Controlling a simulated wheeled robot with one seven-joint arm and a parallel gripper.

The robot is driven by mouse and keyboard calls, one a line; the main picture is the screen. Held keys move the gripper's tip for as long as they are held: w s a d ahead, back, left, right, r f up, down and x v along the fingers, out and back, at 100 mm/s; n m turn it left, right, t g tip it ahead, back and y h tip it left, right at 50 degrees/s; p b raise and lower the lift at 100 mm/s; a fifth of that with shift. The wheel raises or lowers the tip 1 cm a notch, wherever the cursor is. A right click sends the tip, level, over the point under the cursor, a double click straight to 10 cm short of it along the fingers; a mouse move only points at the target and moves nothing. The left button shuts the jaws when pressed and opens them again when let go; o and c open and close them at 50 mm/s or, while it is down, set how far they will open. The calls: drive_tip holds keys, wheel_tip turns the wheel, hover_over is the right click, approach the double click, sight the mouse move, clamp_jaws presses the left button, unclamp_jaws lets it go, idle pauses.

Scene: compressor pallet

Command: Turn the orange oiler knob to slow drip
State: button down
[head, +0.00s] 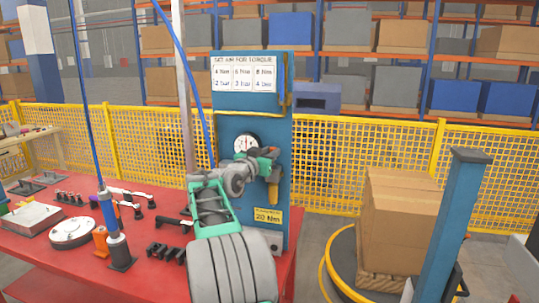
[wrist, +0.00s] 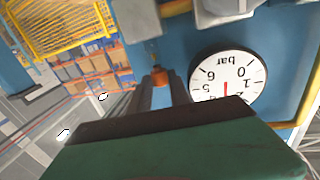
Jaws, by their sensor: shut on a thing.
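The orange oiler knob (wrist: 160,77) shows in the wrist view at the tips of my gripper (wrist: 160,88). The two dark fingers are shut on it, one on each side. In the head view my gripper (head: 274,160) is against the right part of the blue panel (head: 230,130), and the arm and gripper hide the knob there. Beside the knob, a round white bar gauge (wrist: 228,82) with a red needle shows upside down in the wrist view. It also shows in the head view (head: 246,144). The knob's setting cannot be read.
A red table (head: 160,256) holds a blue upright tool (head: 108,212), several black-handled tools and an orange bottle (head: 101,241). A torque chart (head: 244,74) is on the panel's top. A yellow mesh fence (head: 350,165) runs behind.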

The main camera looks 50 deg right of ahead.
drive_tip(key=c, duration=1.2)
unclamp_jaws()
drive_tip(key=shift+d, duration=0.1)
drive_tip(key=s+a+b, duration=0.1)
drive_tip(key=a+b, duration=0.4)
drive_tip(key=a, duration=0.2)
drive_tip(key=shift+s+a, duration=0.4)
